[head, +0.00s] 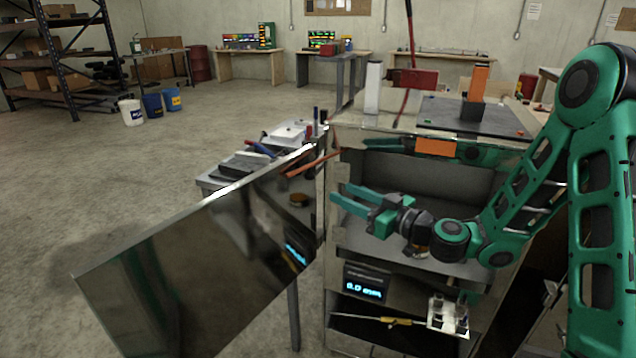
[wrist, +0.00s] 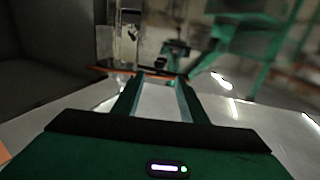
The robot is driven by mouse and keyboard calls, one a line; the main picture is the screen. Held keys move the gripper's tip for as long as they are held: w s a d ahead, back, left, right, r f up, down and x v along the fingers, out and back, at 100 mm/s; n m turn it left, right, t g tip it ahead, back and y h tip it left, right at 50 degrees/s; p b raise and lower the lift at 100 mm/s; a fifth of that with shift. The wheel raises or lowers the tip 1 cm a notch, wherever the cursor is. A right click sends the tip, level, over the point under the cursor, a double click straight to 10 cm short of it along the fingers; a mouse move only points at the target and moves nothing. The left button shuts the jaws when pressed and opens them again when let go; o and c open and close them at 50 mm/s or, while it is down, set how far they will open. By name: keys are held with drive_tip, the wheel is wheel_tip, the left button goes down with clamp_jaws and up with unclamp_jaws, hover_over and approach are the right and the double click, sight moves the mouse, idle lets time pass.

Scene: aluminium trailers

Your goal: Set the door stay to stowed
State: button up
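The door stay appears to be a thin orange bar (head: 312,164) near the top edge of the open, mirror-like door (head: 190,260), reaching toward the cabinet's front left edge. My gripper (head: 339,194) is in front of the cabinet opening, just below and right of the bar, with its fingers pointing left toward the door. The fingers are apart with nothing between them. In the wrist view an orange-brown bar (wrist: 112,70), likely the stay, crosses just beyond the fingertips of my gripper (wrist: 159,77). I cannot tell whether they touch it.
The metal cabinet (head: 345,240) has open shelves and a lit display (head: 364,286). A yellow-handled tool (head: 385,320) lies low in it. A side table with tools (head: 250,163) stands behind the door. The floor at left (head: 90,190) is clear.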

sight(313, 178)
drive_tip(key=x, duration=1)
drive_tip(key=shift+w+a, duration=0.2)
drive_tip(key=shift+a, duration=0.1)
drive_tip(key=shift+c, duration=0.6)
